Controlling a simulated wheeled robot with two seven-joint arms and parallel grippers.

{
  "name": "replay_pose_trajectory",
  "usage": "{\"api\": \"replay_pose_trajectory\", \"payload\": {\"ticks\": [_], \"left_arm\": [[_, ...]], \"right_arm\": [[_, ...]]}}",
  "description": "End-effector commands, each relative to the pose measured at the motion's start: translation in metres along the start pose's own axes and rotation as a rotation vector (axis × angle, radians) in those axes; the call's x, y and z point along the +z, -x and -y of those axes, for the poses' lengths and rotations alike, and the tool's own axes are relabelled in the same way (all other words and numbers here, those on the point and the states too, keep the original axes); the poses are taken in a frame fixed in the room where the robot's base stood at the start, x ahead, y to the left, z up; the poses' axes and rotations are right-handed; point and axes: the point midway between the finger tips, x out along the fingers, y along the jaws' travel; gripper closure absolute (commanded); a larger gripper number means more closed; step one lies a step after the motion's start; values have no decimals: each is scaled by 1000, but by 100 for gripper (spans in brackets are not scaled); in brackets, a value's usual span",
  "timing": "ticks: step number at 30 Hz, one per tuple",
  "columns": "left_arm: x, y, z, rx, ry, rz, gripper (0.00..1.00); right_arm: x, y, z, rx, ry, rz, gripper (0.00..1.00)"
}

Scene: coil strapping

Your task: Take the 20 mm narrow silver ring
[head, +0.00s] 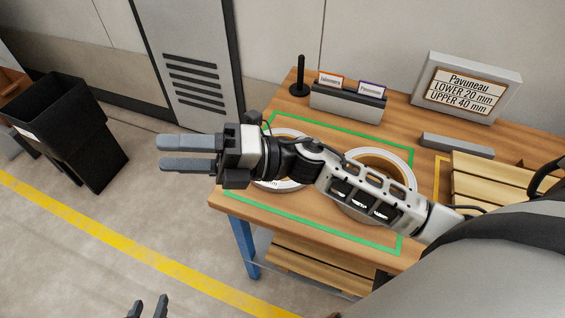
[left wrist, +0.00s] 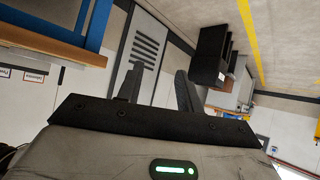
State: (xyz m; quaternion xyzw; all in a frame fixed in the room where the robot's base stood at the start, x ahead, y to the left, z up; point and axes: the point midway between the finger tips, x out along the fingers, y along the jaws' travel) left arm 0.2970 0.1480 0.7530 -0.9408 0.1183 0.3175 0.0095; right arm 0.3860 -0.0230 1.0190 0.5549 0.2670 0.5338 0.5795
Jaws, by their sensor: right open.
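Two ring-shaped coils lie on the wooden table inside a green outline. The left coil (head: 277,187) is pale and mostly hidden under my right arm. The right coil (head: 408,172) has a pale rim and a tan inner wall, and my right forearm crosses it. I cannot tell which is the 20 mm narrow silver ring. My right gripper (head: 188,153) is open and empty, left of the left coil and beyond the table's left edge. My left gripper (head: 148,308) is open and empty over the floor at the bottom; its parted fingers also show in the left wrist view (left wrist: 158,85).
A sign (head: 467,88) reads Pavuneau, lower 20 mm, upper 40 mm. A card holder (head: 348,101), a black post (head: 300,75) and a grey bar (head: 457,146) stand behind the coils. Wooden slats (head: 490,180) lie at the right. A black bin (head: 65,125) stands left on open floor.

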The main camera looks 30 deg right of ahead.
Motion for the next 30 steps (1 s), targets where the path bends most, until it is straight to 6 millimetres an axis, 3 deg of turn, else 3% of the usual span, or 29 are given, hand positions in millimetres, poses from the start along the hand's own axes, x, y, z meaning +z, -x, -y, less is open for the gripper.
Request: {"api": "replay_pose_trajectory", "payload": {"ticks": [1, 3, 5, 9, 12, 15, 19, 30], "left_arm": [[8, -7, 0, 3, 2, -4, 64], [11, -10, -1, 8, 6, -10, 64], [13, -13, -2, 12, 9, -15, 64], [16, -17, -4, 21, 16, -22, 64], [15, -18, -5, 25, 18, -32, 64], [12, -18, -5, 28, 18, -41, 64], [11, -18, -6, 30, 18, -44, 64], [8, -15, -6, 29, 14, -44, 64]], "right_arm": [[-18, 0, 7, -42, 238, -230, 48], [-36, 18, 25, -127, 538, -557, 48], [-37, 46, 46, -226, 752, -823, 48], [9, 130, 75, -519, 1056, -1340, 48], [49, 180, 70, -718, 1127, -1584, 48], [75, 211, 58, -858, 1134, -1726, 48], [87, 229, 54, -933, 1121, -1797, 48], [68, 250, 122, -934, 1118, -1801, 48]]}}
